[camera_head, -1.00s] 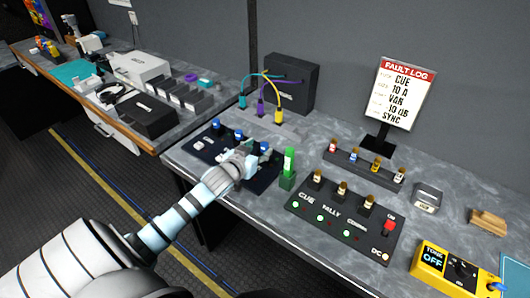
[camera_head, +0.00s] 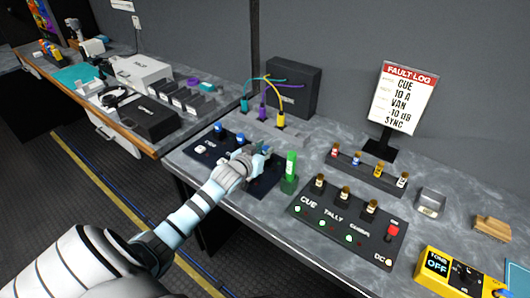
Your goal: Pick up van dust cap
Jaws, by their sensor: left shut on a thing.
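A dark panel (camera_head: 203,150) lies at the left end of the grey bench. Two blue caps stand on its back edge, one at the far left (camera_head: 218,127) and one in the middle (camera_head: 240,137). My left gripper (camera_head: 262,158) is over the right part of this panel. It is shut on a dust cap, which the fingers mostly hide; I cannot read any label on it. My right gripper is not in view.
A green upright block (camera_head: 290,172) stands close to the right of my left gripper. A switch panel (camera_head: 345,225), a fuse rack (camera_head: 368,170), a fault log sign (camera_head: 403,97) and a yellow tone box (camera_head: 455,275) stand further right. A black box with cables (camera_head: 293,85) is behind.

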